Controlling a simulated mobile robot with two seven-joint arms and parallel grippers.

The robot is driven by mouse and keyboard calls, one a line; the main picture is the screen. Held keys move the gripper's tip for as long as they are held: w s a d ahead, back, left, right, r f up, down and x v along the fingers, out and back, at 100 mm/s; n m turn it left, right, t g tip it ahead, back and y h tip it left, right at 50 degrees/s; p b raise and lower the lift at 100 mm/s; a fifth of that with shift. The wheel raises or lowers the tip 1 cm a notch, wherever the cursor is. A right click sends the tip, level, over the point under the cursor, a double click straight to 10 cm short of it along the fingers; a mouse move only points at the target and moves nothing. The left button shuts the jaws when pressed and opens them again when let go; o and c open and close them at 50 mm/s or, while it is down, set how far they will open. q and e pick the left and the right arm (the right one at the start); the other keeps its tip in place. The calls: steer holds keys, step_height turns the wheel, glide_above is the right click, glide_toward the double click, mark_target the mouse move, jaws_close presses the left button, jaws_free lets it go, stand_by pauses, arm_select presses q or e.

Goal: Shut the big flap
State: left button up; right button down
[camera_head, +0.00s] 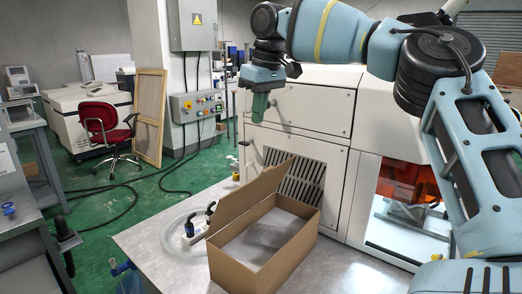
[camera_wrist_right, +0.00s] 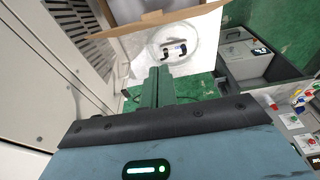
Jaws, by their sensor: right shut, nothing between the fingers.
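An open brown cardboard box (camera_head: 235,273) stands on the metal table. Its big flap (camera_head: 246,199) stands up, tilted, along the box's far left side. In the right wrist view the closed green fingers (camera_wrist_right: 160,72) show in the middle, and a brown cardboard edge (camera_wrist_right: 165,19) of the box runs across the top. My left gripper is in neither view.
A white machine (camera_head: 310,107) with a vented door stands right behind the box. A cable coil with black-ended connectors (camera_head: 196,229) lies on the table (camera_head: 160,246) left of the box. A grey pillar with a control box (camera_head: 196,105) stands at the back left.

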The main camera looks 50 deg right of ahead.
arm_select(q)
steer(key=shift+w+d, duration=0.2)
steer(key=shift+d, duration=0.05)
arm_select(e)
steer(key=shift+w+d+r, duration=0.15)
steer(key=shift+w+d, duration=0.05)
steer(key=shift+w, duration=0.05)
steer(key=f, duration=1)
steer(key=shift+s+f+p, duration=0.25)
steer(key=shift+f+p, duration=0.05)
steer(key=shift+p, duration=0.05)
steer(key=shift+s+f, duration=0.4)
steer(key=shift+s, duration=0.2)
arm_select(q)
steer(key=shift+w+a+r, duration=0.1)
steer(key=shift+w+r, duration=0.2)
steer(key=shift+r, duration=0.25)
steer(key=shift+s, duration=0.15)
arm_select(e)
steer(key=shift+s+d+f, duration=0.1)
steer(key=shift+s, duration=0.05)
